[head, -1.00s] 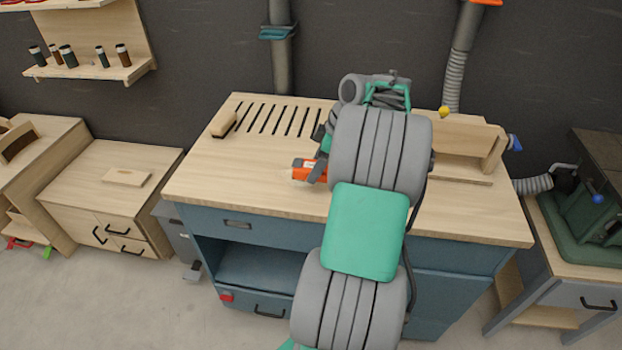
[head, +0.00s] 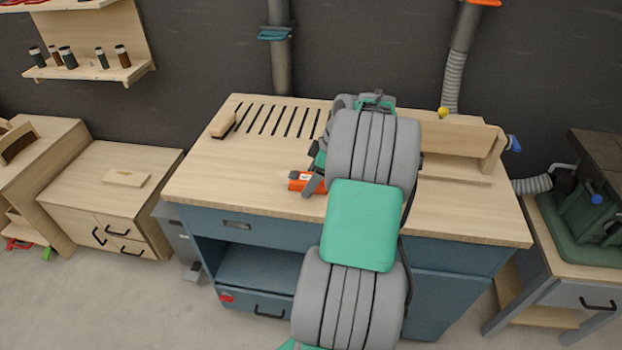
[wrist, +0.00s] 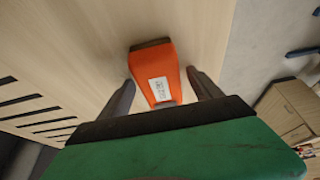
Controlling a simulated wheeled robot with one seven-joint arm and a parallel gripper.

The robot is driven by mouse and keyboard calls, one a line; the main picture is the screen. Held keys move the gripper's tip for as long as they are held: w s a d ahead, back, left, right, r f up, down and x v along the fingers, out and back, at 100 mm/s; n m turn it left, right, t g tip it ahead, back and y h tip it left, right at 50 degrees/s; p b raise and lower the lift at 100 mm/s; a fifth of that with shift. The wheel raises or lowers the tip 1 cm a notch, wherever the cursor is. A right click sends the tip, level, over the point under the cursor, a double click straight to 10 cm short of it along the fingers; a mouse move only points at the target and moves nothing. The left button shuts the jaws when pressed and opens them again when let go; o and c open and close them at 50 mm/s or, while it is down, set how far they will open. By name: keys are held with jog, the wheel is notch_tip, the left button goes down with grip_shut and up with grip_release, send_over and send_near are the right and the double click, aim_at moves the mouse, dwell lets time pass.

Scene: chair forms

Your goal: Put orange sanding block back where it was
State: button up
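The orange sanding block (head: 300,184) is at the left-front part of the wooden workbench top (head: 235,165) in the head view. In the wrist view the block (wrist: 158,80) shows an orange body, a white label and a dark far end. It appears to rest on the wood. My gripper (wrist: 160,82) is over the block with one finger on each side. Small gaps show between the fingers and the block, so the gripper looks open around it. In the head view my gripper (head: 304,181) is partly hidden by my arm.
A slotted area (head: 275,120) lies at the bench's back left with a wooden block (head: 223,123) beside it. A wooden fence (head: 460,145) stands at the back right. The front left bench top is clear.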

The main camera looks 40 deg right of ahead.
jog(key=p+v, duration=0.2)
jog(key=v, duration=1)
jog(key=w+a+r+m+h, duration=0.1)
jog(key=w+a+m, duration=0.1)
jog(key=a, duration=1)
jog(key=w+a+r+m, duration=0.1)
jog(key=w+a+r, duration=0.1)
jog(key=a, duration=0.9)
jog(key=s+a+f+m+h, duration=0.1)
jog(key=s+a+f+m, duration=0.3)
jog(key=s+a, duration=0.6)
jog(key=shift+s+a+f+h, duration=0.3)
jog(key=shift+a+f+h, duration=0.1)
jog(key=shift+a+f, duration=0.3)
jog(key=shift+r, duration=0.1)
